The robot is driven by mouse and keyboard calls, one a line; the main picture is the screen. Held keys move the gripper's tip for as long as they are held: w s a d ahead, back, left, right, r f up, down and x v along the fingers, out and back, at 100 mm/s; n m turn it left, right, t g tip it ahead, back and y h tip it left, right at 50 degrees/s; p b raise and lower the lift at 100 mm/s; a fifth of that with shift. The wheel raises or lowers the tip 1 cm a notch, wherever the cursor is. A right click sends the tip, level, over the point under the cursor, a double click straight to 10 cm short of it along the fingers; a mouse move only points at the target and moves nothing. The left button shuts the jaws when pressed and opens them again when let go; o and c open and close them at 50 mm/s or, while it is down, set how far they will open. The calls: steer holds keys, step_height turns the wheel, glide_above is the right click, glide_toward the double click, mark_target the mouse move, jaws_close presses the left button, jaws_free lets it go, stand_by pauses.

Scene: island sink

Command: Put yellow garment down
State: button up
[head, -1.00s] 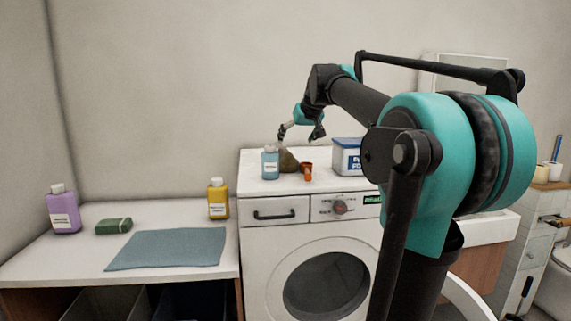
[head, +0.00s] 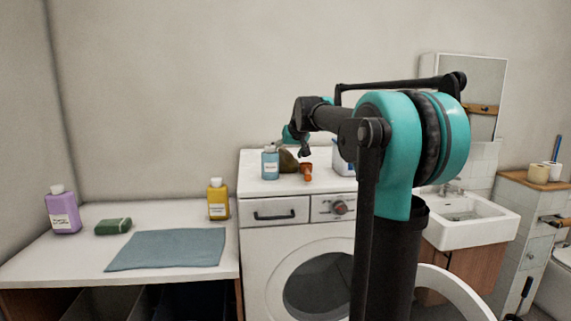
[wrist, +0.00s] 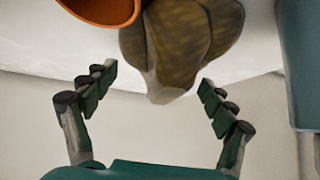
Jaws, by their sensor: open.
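The yellow garment (head: 288,161) is a brownish-yellow lump on top of the white washing machine, between a blue bottle and an orange cup. In the wrist view the garment (wrist: 180,45) hangs into the top of the picture, its narrow end pointing toward the space between my fingers. My gripper (wrist: 158,80) is open, with a finger to each side of that end and nothing visibly clamped. In the head view my gripper (head: 296,145) is just behind and above the garment, partly hidden.
The blue bottle (head: 270,163) stands left of the garment, the orange cup (head: 306,172) right. A white-and-blue box (head: 344,158) is partly behind my arm. A yellow bottle (head: 217,198), grey-blue cloth (head: 168,249), green block (head: 113,226) and purple bottle (head: 62,210) are on the left counter.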

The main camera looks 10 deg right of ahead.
steer(key=shift+c, duration=0.4)
steer(key=c, duration=1.7)
steer(key=shift+r, duration=0.15)
